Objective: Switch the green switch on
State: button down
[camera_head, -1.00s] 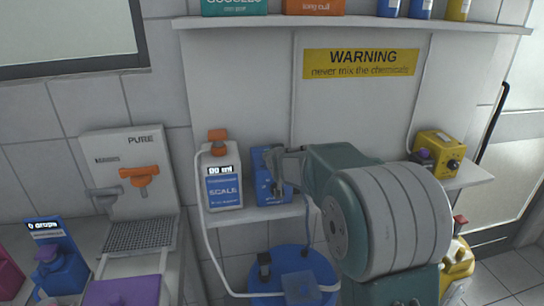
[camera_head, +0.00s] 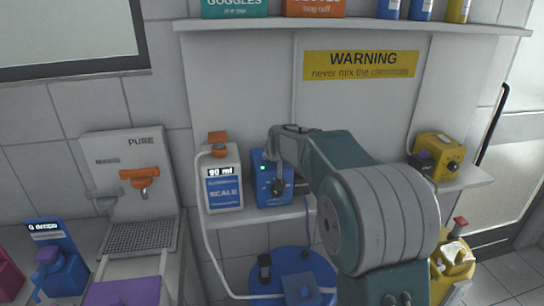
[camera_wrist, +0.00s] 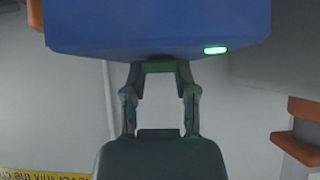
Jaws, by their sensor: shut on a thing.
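The blue box (camera_head: 259,185) stands on the lower shelf, right of the white scale bottle. A small green light (camera_head: 263,167) glows on its front; it also shows lit in the wrist view (camera_wrist: 216,50). My gripper (camera_head: 278,186) is at the front of the box, at its right side. In the wrist view the fingers reach the blue box and are shut on a dark green piece, the green switch (camera_wrist: 159,67). The fingers and wrist partly hide the switch in the head view, so its exact angle is unclear.
The scale bottle (camera_head: 222,180) with an orange cap stands close left of the blue box. A blue drum (camera_head: 280,262) with hoses stands below. A warning sign (camera_head: 361,64) hangs behind.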

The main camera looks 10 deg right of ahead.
jog(key=shift+c, duration=2)
grip_release()
jog(key=shift+w, duration=0.1)
jog(key=shift+a, duration=0.1)
jog(key=v, duration=1.1)
jog(key=shift+s+r, duration=0.15)
jog(key=shift+s, duration=0.25)
jog(key=s+f+g, duration=0.2)
jog(key=s+f, duration=0.2)
jog(key=s, duration=1.3)
jog(key=s+f+g, duration=0.2)
jog(key=s+f, duration=0.2)
jog(key=s, duration=1.4)
jog(key=shift+s+f, duration=0.25)
